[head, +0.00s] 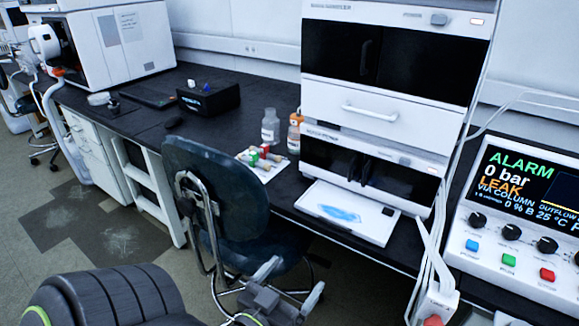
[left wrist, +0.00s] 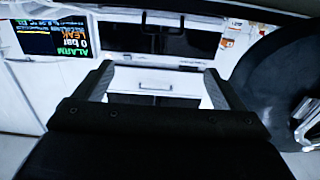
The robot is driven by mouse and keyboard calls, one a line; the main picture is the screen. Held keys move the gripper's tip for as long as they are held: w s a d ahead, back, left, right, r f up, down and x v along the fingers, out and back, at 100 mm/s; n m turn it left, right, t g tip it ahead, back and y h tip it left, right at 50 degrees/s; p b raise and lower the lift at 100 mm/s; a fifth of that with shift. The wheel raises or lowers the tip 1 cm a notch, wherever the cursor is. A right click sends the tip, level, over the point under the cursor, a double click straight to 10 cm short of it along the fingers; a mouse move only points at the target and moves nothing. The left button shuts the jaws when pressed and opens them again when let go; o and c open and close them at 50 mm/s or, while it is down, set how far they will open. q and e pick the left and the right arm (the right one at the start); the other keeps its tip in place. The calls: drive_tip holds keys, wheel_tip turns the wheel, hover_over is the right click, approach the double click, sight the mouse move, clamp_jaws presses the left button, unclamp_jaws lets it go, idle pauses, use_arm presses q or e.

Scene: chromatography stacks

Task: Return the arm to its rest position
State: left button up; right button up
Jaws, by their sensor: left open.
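My left gripper (head: 291,282) is low in the head view, in front of the office chair and the bench. Its two grey fingers are spread apart with nothing between them. In the left wrist view the open fingers (left wrist: 156,84) frame the instrument stack, and nothing is held. Dark parts of my left arm fill the lower left of the head view. My right gripper is in neither view.
A dark office chair (head: 215,190) stands close behind the left gripper. The instrument stack (head: 385,100) has a white tray with a blue stain (head: 345,212) below it. An alarm console (head: 520,220) stands right, with white tubing beside it. Bottles (head: 270,127) stand on the bench.

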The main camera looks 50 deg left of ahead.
use_arm(q)
drive_tip(key=shift+s, duration=0.3)
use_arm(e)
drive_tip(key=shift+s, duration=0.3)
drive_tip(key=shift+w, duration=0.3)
use_arm(q)
drive_tip(key=s+f+g+h+p, duration=0.1)
drive_tip(key=s+f+g+p, duration=0.15)
drive_tip(key=f, duration=0.75)
drive_tip(key=s+f+m+g+p, duration=0.1)
drive_tip(key=f+g+p, duration=0.15)
drive_tip(key=f, duration=0.75)
drive_tip(key=s+f+g+h+p, duration=0.15)
drive_tip(key=f+g, duration=0.25)
drive_tip(key=f, duration=0.6)
drive_tip(key=s+f+g+p, duration=0.2)
drive_tip(key=s+f, duration=0.4)
drive_tip(key=s, duration=0.4)
drive_tip(key=s+f+m+g+p, duration=0.1)
drive_tip(key=s+f+g, duration=0.4)
drive_tip(key=s, duration=0.5)
drive_tip(key=shift+d+f+p, duration=0.2)
drive_tip(key=shift+f+p, duration=0.3)
drive_tip(key=shift+f, duration=0.2)
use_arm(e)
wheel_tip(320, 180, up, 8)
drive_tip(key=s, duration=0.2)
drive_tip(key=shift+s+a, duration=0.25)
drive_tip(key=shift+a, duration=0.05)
